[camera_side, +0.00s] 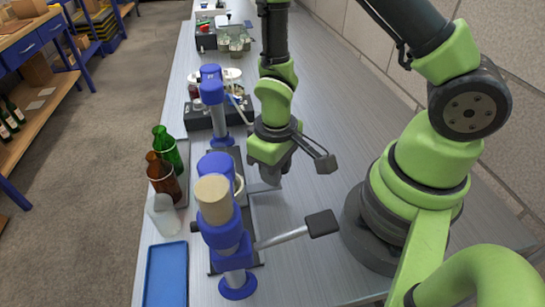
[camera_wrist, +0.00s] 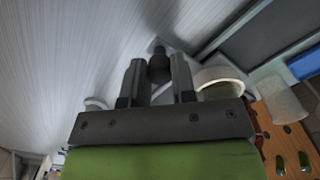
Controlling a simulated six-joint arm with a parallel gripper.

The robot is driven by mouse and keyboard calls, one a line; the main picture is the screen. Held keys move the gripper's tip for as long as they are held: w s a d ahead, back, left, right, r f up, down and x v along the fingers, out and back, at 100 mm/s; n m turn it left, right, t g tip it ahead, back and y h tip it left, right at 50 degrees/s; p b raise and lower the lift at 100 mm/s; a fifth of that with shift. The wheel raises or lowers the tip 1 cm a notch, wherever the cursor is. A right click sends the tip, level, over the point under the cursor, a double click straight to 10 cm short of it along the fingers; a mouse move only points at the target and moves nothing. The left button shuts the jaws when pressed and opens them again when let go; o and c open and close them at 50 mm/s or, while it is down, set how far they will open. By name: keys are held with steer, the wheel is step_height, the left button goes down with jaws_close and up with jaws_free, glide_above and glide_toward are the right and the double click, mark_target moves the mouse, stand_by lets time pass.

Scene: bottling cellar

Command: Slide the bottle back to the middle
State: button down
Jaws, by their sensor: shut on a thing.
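My gripper (camera_side: 271,178) is low over the bench, just right of the near blue lever machine (camera_side: 222,235). In the wrist view my gripper (camera_wrist: 158,78) is shut on a small dark knob (camera_wrist: 159,66); what the knob belongs to is not clear. A pale round-rimmed thing (camera_wrist: 220,77) stands close beside the fingers, and seems to be the pale one (camera_side: 240,188) partly hidden behind the machine. A green bottle (camera_side: 168,152), a brown bottle (camera_side: 163,178) and a clear, whitish vessel (camera_side: 163,216) stand left of the machine. Which bottle is meant I cannot tell.
The near machine's lever (camera_side: 322,222) sticks out to the right at the front. A second blue machine (camera_side: 212,92) stands farther back. A blue tray (camera_side: 166,275) lies at the front left. Bare bench (camera_side: 330,120) is free right of my gripper.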

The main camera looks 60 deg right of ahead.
steer(key=c, duration=0.9)
jaws_free()
step_height(320, 180, up, 10)
steer(key=shift+r, duration=0.1)
steer(key=s+r+m+t, duration=0.1)
steer(key=s+r+t, duration=0.1)
steer(key=r, duration=0.3)
steer(key=s+r+m+t+y, duration=0.1)
steer(key=s+r+t, duration=0.1)
steer(key=r, duration=0.4)
steer(key=s+d+r+m+t+y, duration=0.1)
steer(key=s+r+m+t, duration=0.1)
steer(key=r, duration=0.4)
steer(key=shift+s+t, duration=0.6)
steer(key=shift+s, duration=0.25)
